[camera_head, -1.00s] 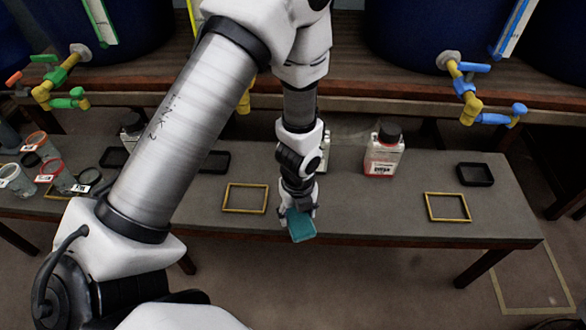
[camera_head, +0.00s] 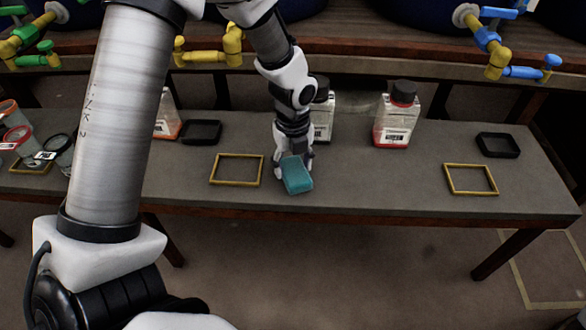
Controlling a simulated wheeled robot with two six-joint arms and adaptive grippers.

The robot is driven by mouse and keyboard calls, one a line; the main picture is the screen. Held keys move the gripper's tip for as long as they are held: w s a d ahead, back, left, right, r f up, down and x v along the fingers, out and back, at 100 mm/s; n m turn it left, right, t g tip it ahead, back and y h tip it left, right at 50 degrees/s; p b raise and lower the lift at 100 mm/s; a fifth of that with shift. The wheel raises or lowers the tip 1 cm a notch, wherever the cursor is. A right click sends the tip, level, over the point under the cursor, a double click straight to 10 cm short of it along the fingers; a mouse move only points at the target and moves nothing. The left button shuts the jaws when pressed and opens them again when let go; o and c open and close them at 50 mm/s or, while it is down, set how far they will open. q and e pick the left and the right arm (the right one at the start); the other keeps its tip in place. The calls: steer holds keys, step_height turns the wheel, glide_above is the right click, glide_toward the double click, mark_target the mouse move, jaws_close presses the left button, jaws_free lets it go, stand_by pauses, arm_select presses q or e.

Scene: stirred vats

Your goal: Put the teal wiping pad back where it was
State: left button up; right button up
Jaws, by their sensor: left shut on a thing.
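The teal wiping pad (camera_head: 297,176) is a small block near the front edge of the grey table, right of the middle yellow frame. My left gripper (camera_head: 293,160) is shut on it from above and behind. I cannot tell whether the pad touches the table top or hangs just over it. My right gripper is not in view.
Yellow rectangular frames lie flat on the table (camera_head: 380,182), one at the middle (camera_head: 237,169) and one at the right (camera_head: 471,179). Black trays (camera_head: 202,132) (camera_head: 498,145), bottles (camera_head: 397,115) and several jars at the left (camera_head: 18,140) stand around. Taps (camera_head: 497,60) overhang behind.

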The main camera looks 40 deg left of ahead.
mark_target(293, 166)
arm_select(q)
steer(key=shift+f, duration=0.1)
steer(key=o, duration=1.2)
step_height(293, 166, up, 12)
steer(key=p, duration=0.5)
